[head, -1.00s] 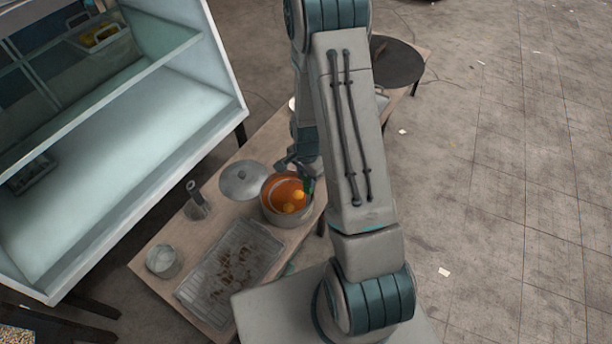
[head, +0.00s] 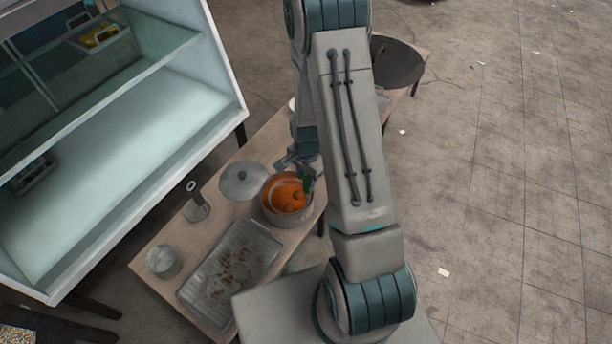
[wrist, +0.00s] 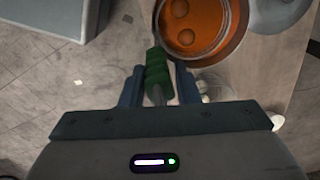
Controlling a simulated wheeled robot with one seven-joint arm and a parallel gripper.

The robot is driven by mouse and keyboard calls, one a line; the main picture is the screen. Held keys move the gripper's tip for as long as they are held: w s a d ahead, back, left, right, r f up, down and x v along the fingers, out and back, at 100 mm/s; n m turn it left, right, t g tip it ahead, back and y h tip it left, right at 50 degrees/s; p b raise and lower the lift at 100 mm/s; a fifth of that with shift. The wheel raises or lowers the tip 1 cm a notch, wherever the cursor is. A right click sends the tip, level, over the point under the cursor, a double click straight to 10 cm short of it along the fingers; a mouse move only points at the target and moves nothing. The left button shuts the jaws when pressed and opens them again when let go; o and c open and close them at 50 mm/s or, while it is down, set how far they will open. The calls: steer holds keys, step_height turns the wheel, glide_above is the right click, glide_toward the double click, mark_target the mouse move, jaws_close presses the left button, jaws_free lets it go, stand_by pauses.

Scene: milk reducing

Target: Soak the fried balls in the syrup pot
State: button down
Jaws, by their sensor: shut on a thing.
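The syrup pot (head: 288,220) stands on the wooden table, filled with orange syrup (head: 275,192). Rounded fried balls (head: 291,207) sit in the syrup, coloured much like it. In the wrist view, two balls (wrist: 186,38) show inside the pot (wrist: 240,28). My gripper (wrist: 158,88) is shut on a green handle (wrist: 158,72), which also shows at the pot's right rim in the head view (head: 309,186). The gripper is beside the pot, at its rim. The far end of the handled tool is hidden or unclear.
A metal lid (head: 243,181) lies left of the pot. A wire-rack tray (head: 262,240) with brown bits, a metal container (head: 163,261) and an upright-handled tool (head: 197,205) are nearby. A glass display case (head: 130,130) stands at the left. A dark round plate (head: 397,62) is at the far end.

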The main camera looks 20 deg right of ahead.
steer(key=shift+r+p, duration=3.55)
steer(key=shift+r, duration=1.85)
steer(key=shift+r+p, duration=1.05)
steer(key=shift+r, duration=0.5)
steer(key=shift+w, duration=0.1)
